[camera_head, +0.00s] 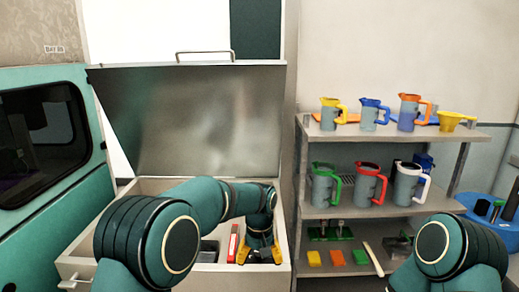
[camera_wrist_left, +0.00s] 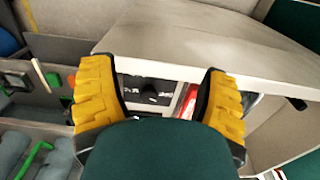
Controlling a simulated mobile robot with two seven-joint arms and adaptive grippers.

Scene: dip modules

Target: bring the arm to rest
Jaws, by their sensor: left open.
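My left gripper (camera_head: 260,252) reaches into the open box (camera_head: 190,185) in front of me, near its right side. It also shows in the left wrist view (camera_wrist_left: 160,105), with its two yellow fingers spread wide and nothing between them. Past the fingers in that view lie dark parts and a red and white item inside the box. The same red and white item (camera_head: 233,243) stands just left of the gripper in the head view. My right arm shows only as green links at the lower right; its gripper is out of view.
The box's metal lid (camera_head: 190,120) stands raised behind it. A shelf rack (camera_head: 390,212) on the right holds several coloured jugs and small blocks. A blue round table (camera_head: 490,215) is at the far right.

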